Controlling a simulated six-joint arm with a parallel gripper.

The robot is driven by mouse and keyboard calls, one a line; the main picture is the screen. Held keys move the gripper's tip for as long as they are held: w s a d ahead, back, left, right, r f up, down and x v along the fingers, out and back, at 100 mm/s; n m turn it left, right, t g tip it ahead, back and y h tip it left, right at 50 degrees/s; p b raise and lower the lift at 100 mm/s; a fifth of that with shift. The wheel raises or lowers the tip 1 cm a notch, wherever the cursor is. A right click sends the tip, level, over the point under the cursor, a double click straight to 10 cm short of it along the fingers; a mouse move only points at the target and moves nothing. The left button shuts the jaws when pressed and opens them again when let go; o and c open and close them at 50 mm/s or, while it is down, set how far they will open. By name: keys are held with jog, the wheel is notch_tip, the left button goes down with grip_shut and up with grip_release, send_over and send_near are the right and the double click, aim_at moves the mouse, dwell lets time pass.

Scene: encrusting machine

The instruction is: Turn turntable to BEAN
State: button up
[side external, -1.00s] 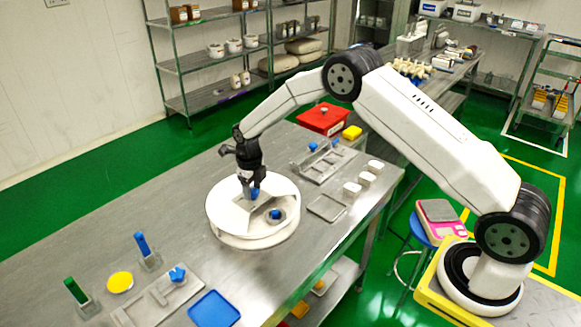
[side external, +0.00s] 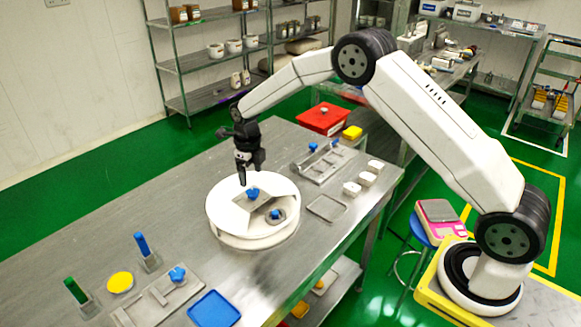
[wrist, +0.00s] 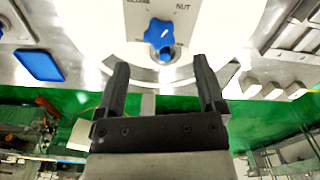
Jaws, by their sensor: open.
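The turntable (side external: 226,212) is a round white drum on the steel table, with an opening in its top. A blue star-shaped knob (side external: 253,193) sits on its top, and a second blue part (side external: 276,214) shows inside the opening. In the wrist view the blue knob (wrist: 160,32) lies ahead of the fingertips, with the word NUT and a partly cut-off word at the top edge beside it. The word BEAN is not readable in view. My gripper (side external: 242,181) is above the knob, apart from it. In the wrist view its two fingers (wrist: 162,72) are spread and empty.
A blue tray (side external: 214,309), a yellow disc (side external: 120,282) and blue and green upright handles stand on the near left. A metal fixture (side external: 322,162), white blocks (side external: 368,179) and a red box (side external: 323,118) are to the right.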

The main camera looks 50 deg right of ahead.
jog(key=shift+r, duration=1.15)
jog(key=shift+s+d+n, duration=0.1)
jog(key=shift+n, duration=0.2)
grip_shut()
jog(key=s+d+f+n+y, duration=0.1)
jog(key=s+d+n, duration=0.1)
jog(key=n, duration=0.7)
jog(key=s+d+n+y, duration=0.1)
jog(key=s+d+n, duration=0.2)
jog(key=n, duration=0.7)
jog(key=shift+d+f+g, duration=0.25)
jog(key=shift+f+g, duration=0.15)
